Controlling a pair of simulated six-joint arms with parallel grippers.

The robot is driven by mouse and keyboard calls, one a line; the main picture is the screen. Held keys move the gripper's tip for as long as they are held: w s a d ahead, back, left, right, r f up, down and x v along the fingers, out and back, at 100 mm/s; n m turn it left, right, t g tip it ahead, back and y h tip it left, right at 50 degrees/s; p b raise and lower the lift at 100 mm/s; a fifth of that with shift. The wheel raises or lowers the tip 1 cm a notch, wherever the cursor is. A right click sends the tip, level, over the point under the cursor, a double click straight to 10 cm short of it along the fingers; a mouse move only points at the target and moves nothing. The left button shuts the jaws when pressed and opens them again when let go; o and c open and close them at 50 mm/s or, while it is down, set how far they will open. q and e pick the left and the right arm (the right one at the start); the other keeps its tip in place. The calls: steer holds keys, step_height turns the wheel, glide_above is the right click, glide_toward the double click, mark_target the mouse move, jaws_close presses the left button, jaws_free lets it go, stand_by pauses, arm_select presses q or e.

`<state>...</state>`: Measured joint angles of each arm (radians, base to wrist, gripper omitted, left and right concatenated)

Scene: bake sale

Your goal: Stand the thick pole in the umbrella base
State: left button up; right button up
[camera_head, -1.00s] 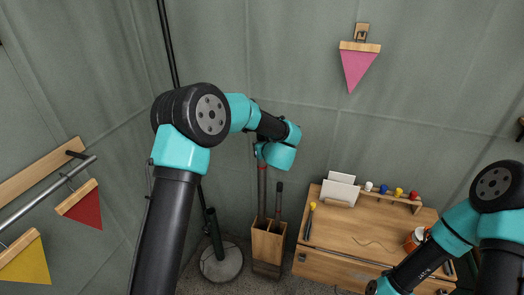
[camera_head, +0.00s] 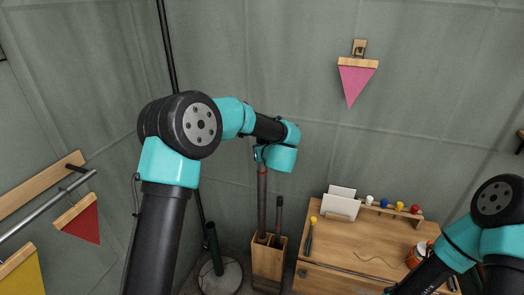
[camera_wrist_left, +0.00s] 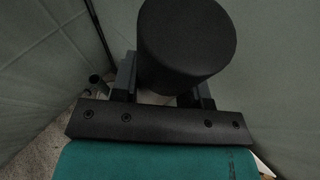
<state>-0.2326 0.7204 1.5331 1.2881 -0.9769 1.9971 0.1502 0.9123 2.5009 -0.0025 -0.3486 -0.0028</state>
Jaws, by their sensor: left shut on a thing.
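The thick pole (camera_head: 262,205) is dark, with a red band near its top. It stands nearly upright with its lower end inside a wooden box (camera_head: 267,265). My left gripper (camera_head: 259,153) is shut on its upper end; the fingers are mostly hidden behind the wrist. In the left wrist view the pole's round black end (camera_wrist_left: 187,45) sits between the fingers. The umbrella base (camera_head: 232,279), a grey round disc with a dark green tube (camera_head: 213,247), stands on the floor left of the box. My right gripper is out of view.
A shorter dark pole (camera_head: 279,215) also stands in the box. Right of it is a wooden desk (camera_head: 345,245) with cards (camera_head: 340,204) and coloured knobs (camera_head: 385,203). A tall thin black pole (camera_head: 167,50) leans along the wall behind my left arm. A rail (camera_head: 50,205) with pennants hangs at left.

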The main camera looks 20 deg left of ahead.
arm_select(q)
steer(key=shift+r, duration=0.95)
stand_by(0.4)
